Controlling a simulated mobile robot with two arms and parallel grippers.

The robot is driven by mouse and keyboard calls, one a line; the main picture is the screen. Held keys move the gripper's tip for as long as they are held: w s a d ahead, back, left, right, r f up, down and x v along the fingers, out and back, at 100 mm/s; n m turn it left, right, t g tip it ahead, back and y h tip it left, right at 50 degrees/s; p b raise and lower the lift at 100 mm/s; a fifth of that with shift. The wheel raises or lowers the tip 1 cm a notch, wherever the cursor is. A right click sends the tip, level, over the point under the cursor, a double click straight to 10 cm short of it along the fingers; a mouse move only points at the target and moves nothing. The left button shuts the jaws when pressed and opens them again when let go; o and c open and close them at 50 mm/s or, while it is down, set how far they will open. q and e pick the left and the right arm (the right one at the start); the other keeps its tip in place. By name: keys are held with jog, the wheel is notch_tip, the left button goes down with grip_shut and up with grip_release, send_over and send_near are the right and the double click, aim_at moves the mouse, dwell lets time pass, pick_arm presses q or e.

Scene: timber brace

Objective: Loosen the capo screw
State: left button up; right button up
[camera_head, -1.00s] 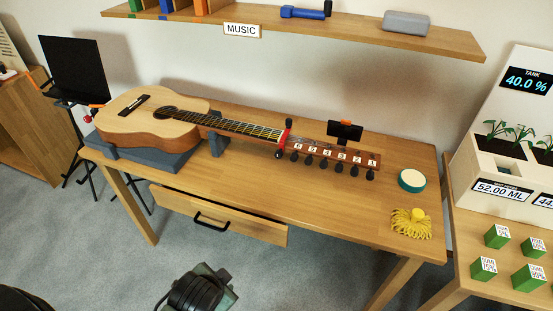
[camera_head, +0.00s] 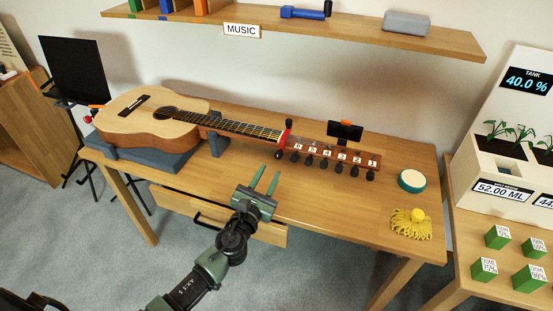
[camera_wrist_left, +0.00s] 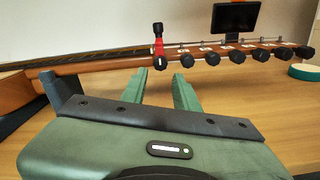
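The guitar (camera_head: 150,118) lies on a dark grey stand on the wooden table, its neck pointing right. The red capo (camera_head: 284,137) is clamped across the neck near the headstock, with a black knob (camera_head: 279,154) below it and a black part above. In the left wrist view the capo (camera_wrist_left: 158,46) stands beyond the fingertips. My left gripper (camera_head: 265,180) is open and empty, with green fingers pointing at the neck, short of the capo; its fingers also show in the left wrist view (camera_wrist_left: 158,78). My right gripper is not in view.
The headstock (camera_head: 335,157) has several black tuning pegs and number labels. A small black screen (camera_head: 345,131) stands behind it. A teal-rimmed round item (camera_head: 412,180) and a yellow coiled thing (camera_head: 411,223) lie at the table's right. The drawer (camera_head: 215,215) is partly open.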

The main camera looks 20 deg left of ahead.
aim_at(277, 157)
pick_arm(q)
jog(key=w, duration=0.7)
jog(key=shift+w+d+b, duration=0.15)
jog(key=shift+b, duration=0.15)
jog(key=shift+c, duration=0.3)
grip_shut()
